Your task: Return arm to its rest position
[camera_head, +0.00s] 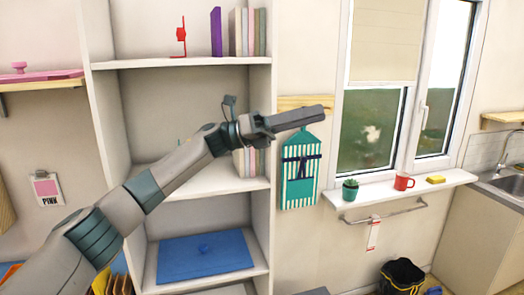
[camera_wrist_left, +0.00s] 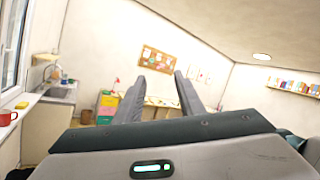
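My left arm (camera_head: 130,205) comes in from the lower left and reaches up and right across the front of the shelf unit. My left gripper (camera_head: 310,117) points right, in front of the wall between the shelves and the window, and is seen edge-on. In the left wrist view its two fingers stand apart with nothing between them (camera_wrist_left: 158,88), facing the open room. A flat blue pad (camera_head: 185,262) with a small blue knob on top lies on a low shelf. A flat pink pad (camera_head: 60,77) with a pink knobbed piece on it lies on a left wall shelf. My right gripper is not in view.
The shelf unit (camera_head: 98,100) holds books and a red figure (camera_head: 181,38). The windowsill (camera_head: 410,191) bears a plant, a red mug (camera_head: 404,181) and a yellow sponge. A "PINK" sign (camera_head: 47,188) hangs at left.

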